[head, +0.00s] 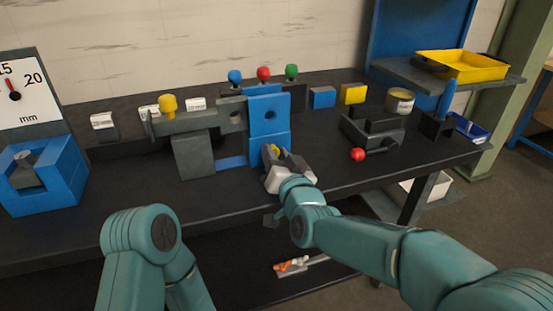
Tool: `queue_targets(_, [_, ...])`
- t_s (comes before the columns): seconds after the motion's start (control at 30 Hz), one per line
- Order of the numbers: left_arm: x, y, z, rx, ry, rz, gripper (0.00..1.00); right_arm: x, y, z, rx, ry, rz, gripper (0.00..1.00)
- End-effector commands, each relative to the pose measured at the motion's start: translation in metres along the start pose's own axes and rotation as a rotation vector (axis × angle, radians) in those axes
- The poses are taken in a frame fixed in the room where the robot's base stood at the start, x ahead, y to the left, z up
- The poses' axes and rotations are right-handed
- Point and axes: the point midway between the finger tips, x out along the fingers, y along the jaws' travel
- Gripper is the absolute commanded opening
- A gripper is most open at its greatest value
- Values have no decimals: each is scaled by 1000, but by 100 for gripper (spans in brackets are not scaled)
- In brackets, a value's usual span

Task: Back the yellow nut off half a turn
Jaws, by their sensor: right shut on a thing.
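The yellow nut (275,149) shows as a small yellow patch low on the front of the blue upright block (267,117). My right gripper (272,157) is at the nut, with its dark fingers shut around it and its white body in front. The fingers hide most of the nut. My left arm comes in at the bottom left, with its elbow in view; its gripper is not in view.
A grey arm with a yellow knob (168,104) stands left of the blue block. A blue vise-like block (43,177) and a dial gauge (20,88) are at far left. A dark fixture with a red ball (357,154) is at right. The front bench edge is clear.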

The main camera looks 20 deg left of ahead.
Motion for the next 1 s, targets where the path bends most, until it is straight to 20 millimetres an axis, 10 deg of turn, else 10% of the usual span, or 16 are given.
queue_targets(1.0, [16,-6,0,0,0,0,57,0,-3,-1,-458,5,0,1])
